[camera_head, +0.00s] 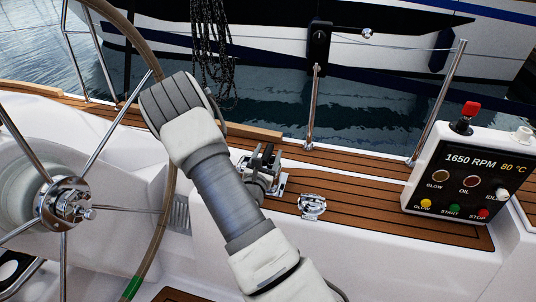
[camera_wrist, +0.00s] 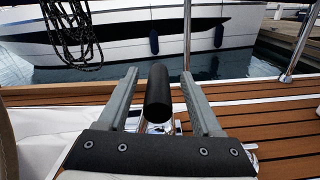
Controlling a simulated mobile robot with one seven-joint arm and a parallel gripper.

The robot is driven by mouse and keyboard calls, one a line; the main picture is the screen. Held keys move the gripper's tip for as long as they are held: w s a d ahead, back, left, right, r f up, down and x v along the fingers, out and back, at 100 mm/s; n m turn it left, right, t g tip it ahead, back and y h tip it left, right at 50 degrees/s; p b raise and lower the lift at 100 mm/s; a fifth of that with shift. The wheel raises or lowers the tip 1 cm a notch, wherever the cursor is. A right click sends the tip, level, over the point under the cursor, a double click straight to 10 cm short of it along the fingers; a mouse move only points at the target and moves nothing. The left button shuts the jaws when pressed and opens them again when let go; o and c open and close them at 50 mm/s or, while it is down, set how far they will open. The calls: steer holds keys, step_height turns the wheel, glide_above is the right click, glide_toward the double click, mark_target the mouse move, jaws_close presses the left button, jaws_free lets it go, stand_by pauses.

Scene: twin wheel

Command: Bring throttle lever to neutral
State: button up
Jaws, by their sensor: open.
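A black cylindrical grip (camera_wrist: 157,93) stands between the spread fingers of my gripper (camera_wrist: 160,75) in the wrist view, with gaps to both fingers. It looks like the handle of the throttle lever. Bright metal shows just below it, but its mount is mostly hidden. In the head view my gripper (camera_head: 264,160) is over the teak side ledge, partly behind my arm. The handle cannot be clearly told from the gripper there. My gripper is open and holds nothing.
The steering wheel (camera_head: 62,204) stands at left. A chrome fitting (camera_head: 312,206) sits on the teak ledge (camera_head: 375,215) right of my gripper. Metal posts (camera_head: 314,110) line the edge.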

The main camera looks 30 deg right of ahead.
jaws_close()
stand_by(1.3)
